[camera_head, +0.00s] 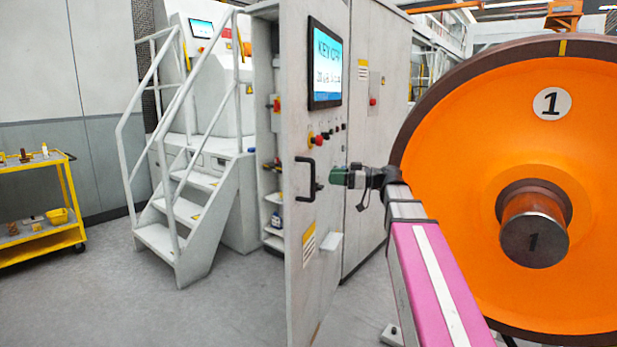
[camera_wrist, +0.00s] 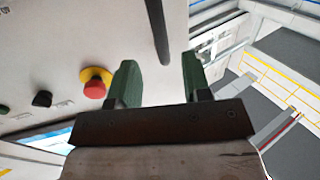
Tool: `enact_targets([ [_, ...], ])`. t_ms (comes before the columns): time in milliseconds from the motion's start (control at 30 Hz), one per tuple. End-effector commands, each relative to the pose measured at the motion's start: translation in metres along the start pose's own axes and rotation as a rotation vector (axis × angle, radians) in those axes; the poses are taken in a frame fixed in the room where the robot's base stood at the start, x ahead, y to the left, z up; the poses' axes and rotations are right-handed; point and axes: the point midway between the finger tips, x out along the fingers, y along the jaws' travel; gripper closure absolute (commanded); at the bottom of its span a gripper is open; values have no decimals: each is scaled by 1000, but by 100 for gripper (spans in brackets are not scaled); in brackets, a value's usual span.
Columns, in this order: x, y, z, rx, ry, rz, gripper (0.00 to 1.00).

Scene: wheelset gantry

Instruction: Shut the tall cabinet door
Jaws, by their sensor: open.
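The tall cabinet door (camera_head: 300,237) stands open in the head view, swung out from the grey cabinet (camera_head: 365,130), with shelves showing behind it. It carries a screen, buttons and a black handle (camera_head: 305,180). My gripper (camera_head: 338,177) is in front of the door, close to the handle and a little to its right. In the wrist view my gripper (camera_wrist: 160,78) is open, its two green fingers apart with nothing between them. The dark handle bar (camera_wrist: 157,40) shows ahead of the gap between the fingers. Whether a finger touches the door is unclear.
A large orange wheel (camera_head: 450,130) fills the right side, close to my arm. White stairs (camera_head: 175,210) stand left of the cabinet, and a yellow cart (camera_head: 40,250) is at far left. The floor (camera_head: 150,310) in front of the stairs is clear. A red button (camera_wrist: 95,89) is beside my left finger.

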Motion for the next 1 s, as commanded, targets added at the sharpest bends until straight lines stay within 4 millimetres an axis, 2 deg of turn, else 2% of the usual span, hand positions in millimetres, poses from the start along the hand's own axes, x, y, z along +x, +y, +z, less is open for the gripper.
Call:
enact_targets([
  [300,55,0,1,2,-2,-2,56],
  [500,82,0,1,3,-3,0,56],
  [700,94,0,1,3,-3,0,56],
  [1000,95,0,1,3,-3,1,56],
])
